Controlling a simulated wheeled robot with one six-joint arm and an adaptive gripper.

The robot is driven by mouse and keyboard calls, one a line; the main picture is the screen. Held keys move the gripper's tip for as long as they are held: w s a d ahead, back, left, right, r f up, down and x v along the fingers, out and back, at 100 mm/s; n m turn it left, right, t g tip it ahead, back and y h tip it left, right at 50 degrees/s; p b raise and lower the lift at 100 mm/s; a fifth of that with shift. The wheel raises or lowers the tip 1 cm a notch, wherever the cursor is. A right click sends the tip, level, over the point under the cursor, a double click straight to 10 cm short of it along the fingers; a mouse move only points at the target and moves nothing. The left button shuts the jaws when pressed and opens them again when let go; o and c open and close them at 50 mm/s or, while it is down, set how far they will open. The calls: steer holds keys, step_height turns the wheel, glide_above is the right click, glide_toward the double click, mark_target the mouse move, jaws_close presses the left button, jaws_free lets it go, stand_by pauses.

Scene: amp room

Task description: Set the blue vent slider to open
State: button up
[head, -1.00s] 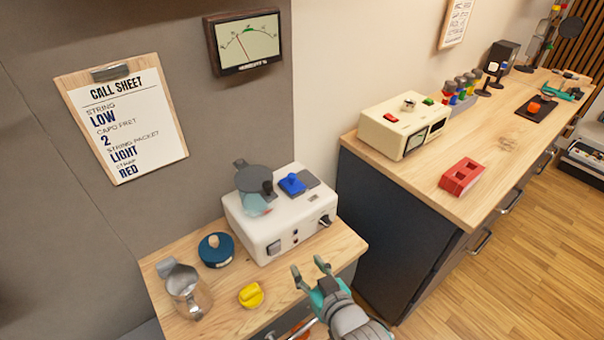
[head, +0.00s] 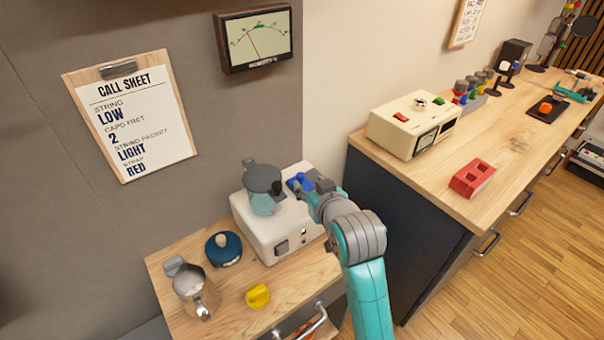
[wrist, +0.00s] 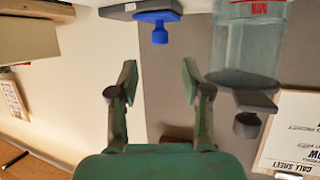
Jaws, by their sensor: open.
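The blue vent slider (head: 297,181) sits on top of a white box-shaped unit (head: 256,222), partly hidden behind my gripper in the head view. My gripper (head: 309,187) is open above the right part of that unit. In the wrist view, which looks upside down, the blue slider (wrist: 158,22) stands on a dark plate (wrist: 125,10) near the top edge. There it lies ahead of the gap between my open fingers (wrist: 158,76), with nothing between them.
A clear tank with a dark lid (head: 262,180) stands on the unit close to the slider. A metal jug (head: 195,290), a blue round item (head: 223,250) and a yellow knob (head: 258,295) are on the small table. A higher wooden counter (head: 440,185) is at right.

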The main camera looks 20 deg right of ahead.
mark_target(301, 175)
steer(key=x, duration=0.9)
jaws_close()
